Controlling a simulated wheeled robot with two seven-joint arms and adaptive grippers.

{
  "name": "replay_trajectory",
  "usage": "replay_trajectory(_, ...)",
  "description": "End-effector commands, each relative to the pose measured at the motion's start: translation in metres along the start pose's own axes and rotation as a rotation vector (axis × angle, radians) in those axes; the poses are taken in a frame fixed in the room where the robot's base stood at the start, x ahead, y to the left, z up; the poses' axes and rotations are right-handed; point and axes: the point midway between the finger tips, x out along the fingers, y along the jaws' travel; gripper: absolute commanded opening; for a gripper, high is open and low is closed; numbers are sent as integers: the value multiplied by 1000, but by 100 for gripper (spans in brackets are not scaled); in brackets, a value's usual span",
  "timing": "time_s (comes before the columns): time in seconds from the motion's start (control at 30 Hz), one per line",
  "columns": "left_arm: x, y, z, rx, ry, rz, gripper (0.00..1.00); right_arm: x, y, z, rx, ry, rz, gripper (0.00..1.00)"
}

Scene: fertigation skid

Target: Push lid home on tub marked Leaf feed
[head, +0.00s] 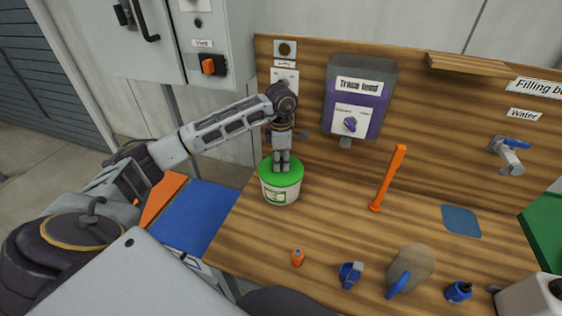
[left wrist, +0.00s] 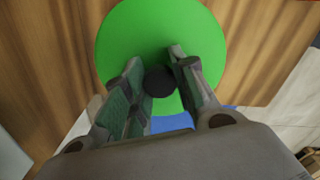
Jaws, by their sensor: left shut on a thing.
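A white tub (head: 279,195) with a green-edged label stands at the left end of the wooden bench; the label's words are too small to read. A green lid (head: 291,178) sits over the tub's top and looks about level. I cannot tell whether its rim is fully down. My left gripper (head: 282,168) points straight down over the lid. In the left wrist view, the green lid (left wrist: 160,30) fills the upper middle, and the fingers (left wrist: 160,85) are shut on its dark round knob (left wrist: 159,81). My right gripper is not in view.
A purple-fronted dosing box (head: 355,105) hangs on the back panel, with a blue-handled tap (head: 508,155) at right. An orange upright handle (head: 388,180) stands on the bench.

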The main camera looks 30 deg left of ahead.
Motion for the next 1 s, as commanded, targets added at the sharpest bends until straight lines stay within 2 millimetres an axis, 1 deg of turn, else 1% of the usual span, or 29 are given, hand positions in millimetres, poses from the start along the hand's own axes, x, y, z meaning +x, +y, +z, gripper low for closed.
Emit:
replay_trajectory(0.4,5,0,0,0,0,0,3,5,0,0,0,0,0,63)
replay_trajectory(0.8,5,0,0,0,0,0,3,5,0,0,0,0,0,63)
replay_trajectory(0.83,5,0,0,0,0,0,29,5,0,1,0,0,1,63)
replay_trajectory(0.9,5,0,0,0,0,0,38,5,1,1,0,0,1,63)
replay_trajectory(0.93,5,0,0,0,0,0,41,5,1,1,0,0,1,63)
replay_trajectory(1.0,5,0,0,0,0,0,41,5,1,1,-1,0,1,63)
